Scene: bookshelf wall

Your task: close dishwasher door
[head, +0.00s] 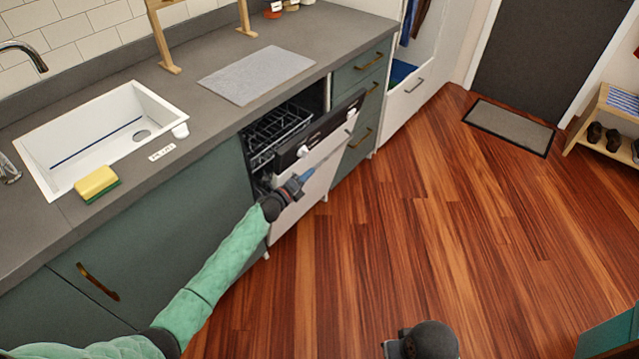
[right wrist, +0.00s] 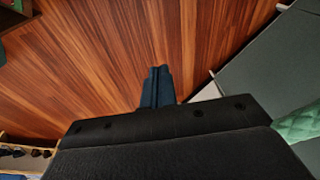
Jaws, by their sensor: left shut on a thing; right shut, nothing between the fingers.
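The dishwasher door (head: 318,165) is white with a black top edge panel (head: 322,124). It stands partly open, tilted out from the counter front. A dark wire rack (head: 275,133) shows inside the dishwasher behind it. My left gripper (head: 302,178) is at the outer face of the door, shut on the door's handle bar (head: 325,158); the exact grip is small and partly hidden by the gripper. My right gripper (right wrist: 158,84) is shut and empty in the right wrist view, pointing over the wooden floor. My right arm shows only at the bottom of the head view.
The grey counter (head: 200,130) holds a white sink (head: 95,140), a yellow sponge (head: 96,184) and a grey mat (head: 256,75). Green drawers (head: 362,108) stand right of the dishwasher. The wooden floor (head: 430,220) before the door is clear.

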